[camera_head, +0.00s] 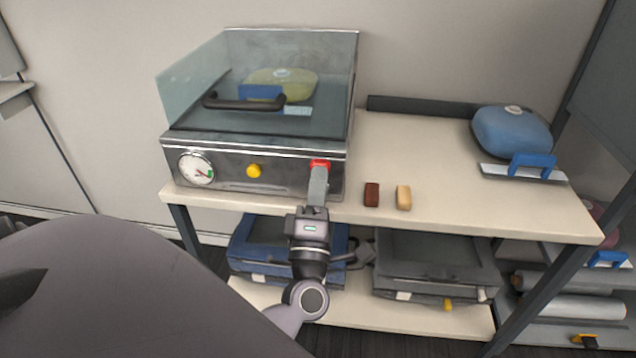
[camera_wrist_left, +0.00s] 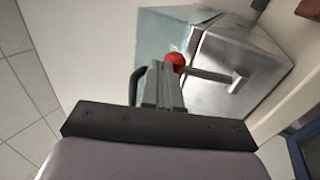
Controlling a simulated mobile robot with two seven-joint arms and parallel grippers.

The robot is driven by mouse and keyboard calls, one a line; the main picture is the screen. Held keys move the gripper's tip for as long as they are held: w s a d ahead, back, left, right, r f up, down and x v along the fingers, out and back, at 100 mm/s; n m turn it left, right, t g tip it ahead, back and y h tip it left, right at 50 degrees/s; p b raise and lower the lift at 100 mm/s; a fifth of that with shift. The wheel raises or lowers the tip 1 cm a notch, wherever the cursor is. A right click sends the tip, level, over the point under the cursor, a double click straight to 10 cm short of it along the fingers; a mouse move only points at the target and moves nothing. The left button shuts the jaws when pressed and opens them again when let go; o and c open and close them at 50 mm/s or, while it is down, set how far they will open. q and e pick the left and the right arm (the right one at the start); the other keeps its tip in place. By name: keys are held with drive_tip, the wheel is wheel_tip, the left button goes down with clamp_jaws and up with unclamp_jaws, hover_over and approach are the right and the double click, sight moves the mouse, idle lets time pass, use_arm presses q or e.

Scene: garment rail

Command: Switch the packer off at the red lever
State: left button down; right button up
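The packer (camera_head: 225,150) is a steel box with a clear lid and a dark handle, on the left of the bench. Its red lever (camera_head: 320,164) sits at the right of the front panel. In the left wrist view the lever's red knob (camera_wrist_left: 175,59) is at the fingertips, with a metal rod running right to a bracket. My left gripper (camera_head: 319,180) has its fingers together, the tips at the knob. Contact looks likely, but the fingers do not clearly enclose the knob. The fingers hide part of the lever. My right gripper is not in view.
The panel has a dial (camera_head: 196,167) and a yellow button (camera_head: 254,170). A dark red block (camera_head: 371,194) and a tan block (camera_head: 403,197) lie right of the lever. A blue bag-like item (camera_head: 511,132) is at the bench's right. Folded packs fill the lower shelf.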

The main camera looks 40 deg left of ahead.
use_arm(q)
drive_tip(key=shift+a+r, duration=0.1)
drive_tip(key=shift+r, duration=0.2)
drive_tip(key=b+v, duration=0.2)
drive_tip(key=v, duration=0.5)
drive_tip(key=shift+f, duration=0.3)
drive_tip(key=shift+s, duration=0.1)
drive_tip(key=d+f+m+g+h+p, duration=0.2)
drive_tip(key=d+f+m+h, duration=0.75)
drive_tip(key=m+h, duration=0.75)
drive_tip(key=s+f+m+g+y, duration=0.1)
drive_tip(key=s+f+m+g, duration=0.2)
drive_tip(key=s+f+m, duration=0.1)
drive_tip(key=s+a+f+m+g, duration=0.1)
drive_tip(key=s+f+m+g, duration=0.3)
drive_tip(key=f, duration=0.5)
drive_tip(key=shift+s+f+m+y, duration=0.25)
drive_tip(key=shift+m+y, duration=0.15)
drive_tip(key=shift+m, duration=0.6)
